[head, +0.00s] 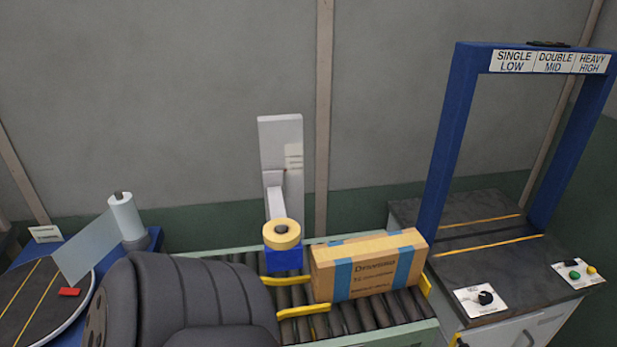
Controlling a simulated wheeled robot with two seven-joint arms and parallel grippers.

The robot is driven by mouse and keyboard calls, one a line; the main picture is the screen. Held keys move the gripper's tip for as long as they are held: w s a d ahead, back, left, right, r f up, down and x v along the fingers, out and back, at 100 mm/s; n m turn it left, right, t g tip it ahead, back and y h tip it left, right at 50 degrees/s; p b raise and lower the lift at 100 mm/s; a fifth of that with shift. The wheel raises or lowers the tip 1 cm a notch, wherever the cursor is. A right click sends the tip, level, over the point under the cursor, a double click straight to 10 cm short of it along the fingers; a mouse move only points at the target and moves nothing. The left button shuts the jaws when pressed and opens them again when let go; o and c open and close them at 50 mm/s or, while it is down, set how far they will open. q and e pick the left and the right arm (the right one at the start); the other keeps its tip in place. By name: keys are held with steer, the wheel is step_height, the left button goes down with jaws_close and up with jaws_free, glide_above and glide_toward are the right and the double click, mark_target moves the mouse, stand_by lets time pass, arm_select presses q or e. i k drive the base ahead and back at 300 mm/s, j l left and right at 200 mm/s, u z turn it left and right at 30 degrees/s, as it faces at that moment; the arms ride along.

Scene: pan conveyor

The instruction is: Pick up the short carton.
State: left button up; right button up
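A brown cardboard carton (368,279) with two blue bands and dark printing on its front lies on the roller conveyor (345,321), right of the picture's middle. It is the only carton I can make out clearly; a strip of the same brown shows behind its top edge, and I cannot tell if that is part of it. Yellow guides stand beside it at the left and right. Neither of my grippers is in view, so nothing is seen holding the carton.
A tape head (282,236) on a white post stands behind the conveyor, left of the carton. A blue arch (452,140) with lettered signs spans a dark bench at the right. A wrap roll (126,216) and round turntable are at the left. My own dark arm part covers the lower left.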

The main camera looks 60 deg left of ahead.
mark_target(342, 271)
steer(key=u, duration=1.45)
